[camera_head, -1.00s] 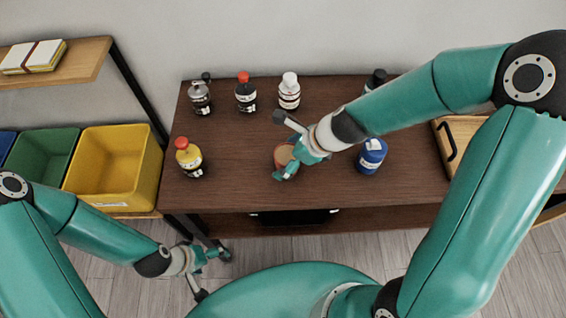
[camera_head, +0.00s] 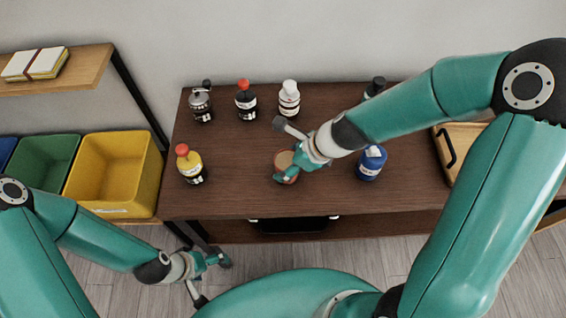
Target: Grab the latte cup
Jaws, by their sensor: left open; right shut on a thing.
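The latte cup (camera_head: 284,160) is a small brown cup with a lighter brown top, on the dark wooden table (camera_head: 240,195). My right gripper (camera_head: 286,170) reaches in from the right and is shut on the cup, with its fingers around the cup's side. Part of the cup is hidden by the gripper. Whether the cup touches the table cannot be told from this view. My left gripper (camera_head: 212,278) is low at the left, in front of the table and over the floor, open and empty.
Several bottles stand around the cup: a yellow one with a red cap (camera_head: 191,166), a dark one with a red cap (camera_head: 246,102), a white one (camera_head: 289,98) and a blue one (camera_head: 370,162). A wooden tray (camera_head: 465,135) lies at the right. Yellow (camera_head: 115,170) and green bins stand left.

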